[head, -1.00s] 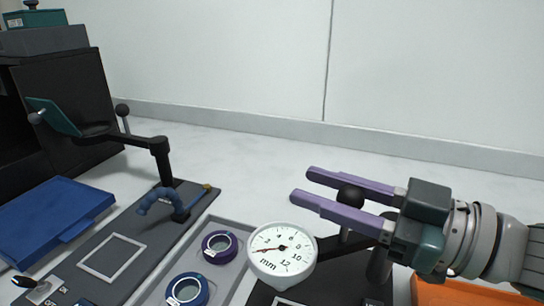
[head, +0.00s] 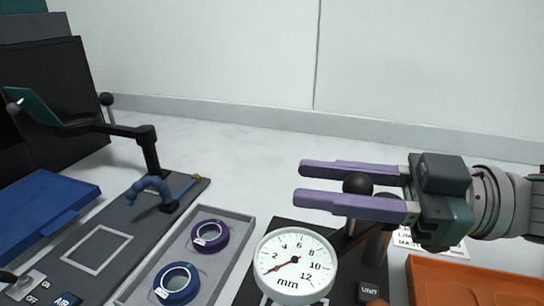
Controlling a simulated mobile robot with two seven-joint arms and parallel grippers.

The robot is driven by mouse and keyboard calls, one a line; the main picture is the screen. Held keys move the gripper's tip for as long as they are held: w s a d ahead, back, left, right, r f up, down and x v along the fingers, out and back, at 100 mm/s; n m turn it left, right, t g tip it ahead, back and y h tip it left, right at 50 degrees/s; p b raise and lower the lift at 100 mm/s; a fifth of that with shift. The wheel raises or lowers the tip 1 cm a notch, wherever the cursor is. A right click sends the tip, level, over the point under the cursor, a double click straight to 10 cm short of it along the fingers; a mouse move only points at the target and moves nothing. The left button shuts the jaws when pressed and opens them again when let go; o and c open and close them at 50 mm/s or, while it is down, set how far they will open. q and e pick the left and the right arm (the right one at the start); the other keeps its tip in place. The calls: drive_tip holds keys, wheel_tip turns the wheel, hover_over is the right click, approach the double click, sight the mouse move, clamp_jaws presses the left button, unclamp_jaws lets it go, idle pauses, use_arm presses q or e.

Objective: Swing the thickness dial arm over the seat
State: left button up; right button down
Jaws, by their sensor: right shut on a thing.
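The thickness dial (head: 295,263) is a round white gauge marked in mm, at the bottom centre of the head view. Its dark arm (head: 345,240) runs from behind the dial toward a dark post (head: 375,245) at the right. A black ball knob (head: 357,183) stands up from the arm. My right gripper (head: 325,183), with purple fingers, is shut on the knob. The dial hangs over the dark base (head: 285,228) and covers part of it. I cannot make out the seat; it may be hidden under the dial. My left gripper is not in view.
A grey tray (head: 238,219) left of the dial holds a purple ring (head: 222,240) and a blue ring (head: 192,285). Further left are a grey plate with another black arm (head: 120,130) and a blue case (head: 40,215). An orange tray (head: 470,285) lies at the right.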

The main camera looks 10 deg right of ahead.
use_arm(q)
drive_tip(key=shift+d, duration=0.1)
use_arm(e)
drive_tip(key=c, duration=0.5)
unclamp_jaws()
drive_tip(key=shift+c, duration=0.2)
drive_tip(key=shift+s, duration=0.1)
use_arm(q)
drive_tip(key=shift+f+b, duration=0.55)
use_arm(e)
drive_tip(key=v, duration=1)
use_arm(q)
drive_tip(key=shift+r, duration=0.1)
use_arm(e)
drive_tip(key=shift+r, duration=0.15)
use_arm(q)
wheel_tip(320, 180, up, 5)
drive_tip(key=p, duration=0.7)
use_arm(e)
wheel_tip(320, 180, up, 7)
